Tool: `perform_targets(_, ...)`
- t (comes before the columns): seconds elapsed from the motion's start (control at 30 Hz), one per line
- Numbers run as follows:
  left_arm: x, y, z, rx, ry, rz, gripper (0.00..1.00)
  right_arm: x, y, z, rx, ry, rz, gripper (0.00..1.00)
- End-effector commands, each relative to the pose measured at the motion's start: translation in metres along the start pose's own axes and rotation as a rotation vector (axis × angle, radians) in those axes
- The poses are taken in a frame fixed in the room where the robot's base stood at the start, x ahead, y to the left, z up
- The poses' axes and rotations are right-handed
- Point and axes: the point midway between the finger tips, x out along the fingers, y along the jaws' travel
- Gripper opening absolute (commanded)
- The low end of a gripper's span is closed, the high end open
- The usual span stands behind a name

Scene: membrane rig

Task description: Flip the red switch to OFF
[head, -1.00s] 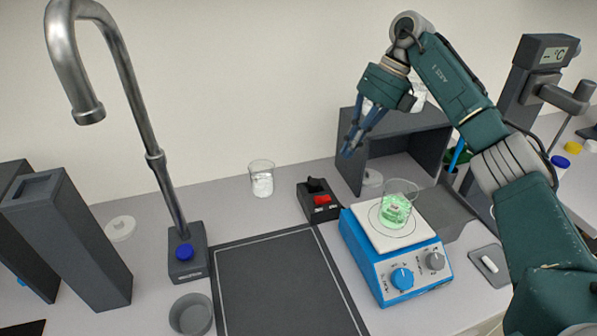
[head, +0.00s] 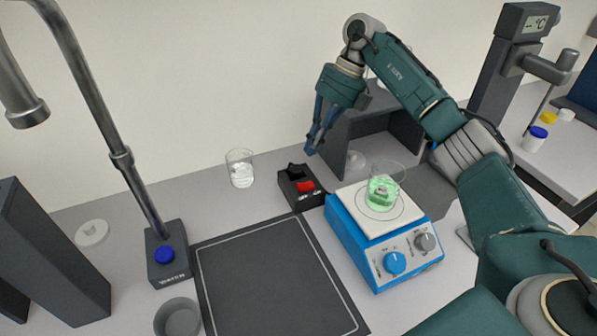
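The red switch (head: 306,186) is a small red rocker on a black box (head: 300,198) on the bench, left of the blue hotplate. A black knob-like part (head: 296,169) stands on the box behind the red rocker. Which position the rocker is in is too small to tell. My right gripper (head: 311,149) hangs in the air above and behind the box, its blue fingers pointing down. The fingertips meet with nothing visible between them, and they are apart from the switch. My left gripper is not in view.
A blue hotplate (head: 350,228) bears a beaker of green liquid (head: 382,192) right of the switch box. A grey open-fronted box (head: 400,140) stands behind it. A clear beaker (head: 241,170) stands to the left. A dark mat (head: 270,270) lies bare in front.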

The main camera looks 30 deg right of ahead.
Motion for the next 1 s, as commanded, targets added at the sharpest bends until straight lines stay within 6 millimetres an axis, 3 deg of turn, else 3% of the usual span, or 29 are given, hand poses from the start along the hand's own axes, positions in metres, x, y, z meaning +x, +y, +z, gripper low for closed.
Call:
perform_targets(0.2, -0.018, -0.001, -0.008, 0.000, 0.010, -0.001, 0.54, 0.046, 0.002, -0.001, 0.000, 0.005, 0.000, 0.00)
perform_targets(0.43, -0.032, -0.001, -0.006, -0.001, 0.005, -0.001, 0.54, 0.080, 0.002, 0.000, 0.000, 0.001, 0.001, 0.00)
perform_targets(0.63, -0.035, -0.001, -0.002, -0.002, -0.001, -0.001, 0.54, 0.093, 0.000, 0.000, 0.000, -0.001, 0.000, 0.00)
perform_targets(1.0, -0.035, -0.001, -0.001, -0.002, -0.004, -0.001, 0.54, 0.095, 0.001, 0.000, -0.002, -0.001, -0.013, 0.00)
